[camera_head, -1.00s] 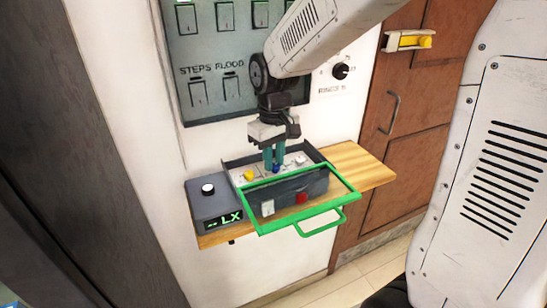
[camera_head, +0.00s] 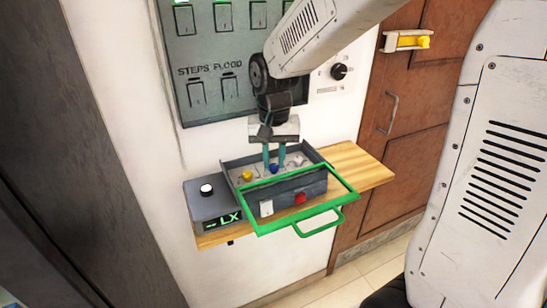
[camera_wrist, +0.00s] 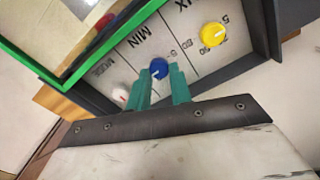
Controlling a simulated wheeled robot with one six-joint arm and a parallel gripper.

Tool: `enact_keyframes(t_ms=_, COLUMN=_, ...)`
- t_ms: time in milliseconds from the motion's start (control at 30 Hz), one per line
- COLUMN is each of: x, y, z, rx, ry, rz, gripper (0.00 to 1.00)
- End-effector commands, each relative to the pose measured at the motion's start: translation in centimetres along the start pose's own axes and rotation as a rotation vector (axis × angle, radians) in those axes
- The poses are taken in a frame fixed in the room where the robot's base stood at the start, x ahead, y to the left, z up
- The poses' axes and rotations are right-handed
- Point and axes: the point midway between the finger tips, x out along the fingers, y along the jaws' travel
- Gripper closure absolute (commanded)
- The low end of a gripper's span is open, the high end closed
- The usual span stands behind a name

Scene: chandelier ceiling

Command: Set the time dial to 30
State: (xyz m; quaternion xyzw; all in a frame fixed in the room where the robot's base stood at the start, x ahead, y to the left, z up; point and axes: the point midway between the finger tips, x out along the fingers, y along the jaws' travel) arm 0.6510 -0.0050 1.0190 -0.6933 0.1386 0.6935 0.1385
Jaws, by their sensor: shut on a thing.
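The blue dial (camera_wrist: 159,68) sits on a light panel marked MIN, which I take for the time dial. It also shows in the head view (camera_head: 274,169), inside a grey box (camera_head: 318,187) on the shelf. My gripper (camera_head: 274,164) points down into the box, its two teal fingers on either side of the blue dial. In the wrist view the fingers (camera_wrist: 160,74) close around the dial's sides. A pale mark shows on the dial's top; the number it points to cannot be read. Any scale beside it is hidden or too small to read.
A yellow dial (camera_wrist: 212,35) and a white knob (camera_wrist: 120,95) marked MODE flank the blue one. A green-framed cover (camera_head: 345,192) with a handle stands open at the box's front. A small LX display unit (camera_head: 211,205) is left; bare wooden shelf (camera_head: 358,164) is right.

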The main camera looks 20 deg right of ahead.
Motion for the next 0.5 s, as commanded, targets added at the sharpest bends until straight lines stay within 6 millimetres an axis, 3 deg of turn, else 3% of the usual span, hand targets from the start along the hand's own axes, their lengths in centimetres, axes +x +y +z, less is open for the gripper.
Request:
enact_keyframes(t_ms=467, x=-0.01, y=-0.05, z=0.06, rx=0.015, ry=-0.002, rz=-0.001, gripper=1.0)
enact_keyframes(t_ms=500, x=-0.01, y=-0.05, z=0.06, rx=0.015, ry=-0.001, rz=-0.001, gripper=0.71)
